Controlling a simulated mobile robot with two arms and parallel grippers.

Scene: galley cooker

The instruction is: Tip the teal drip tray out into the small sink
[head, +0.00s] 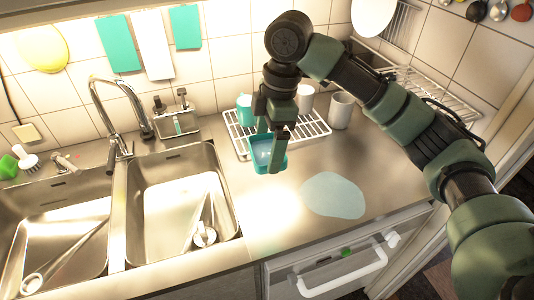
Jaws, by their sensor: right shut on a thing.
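The teal drip tray (256,144) hangs above the counter, just in front of the wire rack. My right gripper (275,152) is shut on it, with a finger in front hiding part of it. The tray's inside looks blue with bright specks; I cannot tell how much liquid it holds. The sink has two steel basins. The narrower right basin (146,214), the small sink, lies to the left of the tray, with a long-handled utensil (205,235) in it. The larger left basin (60,207) holds another utensil (35,282). My left gripper is out of view.
A pale blue puddle (332,195) lies on the counter, right of the tray. The wire rack (233,131) holds a teal mug (244,108) and pale cups. A tall tap (103,80) and a caddy (180,127) stand behind the basins. The counter's front edge has a white handle (345,277) below.

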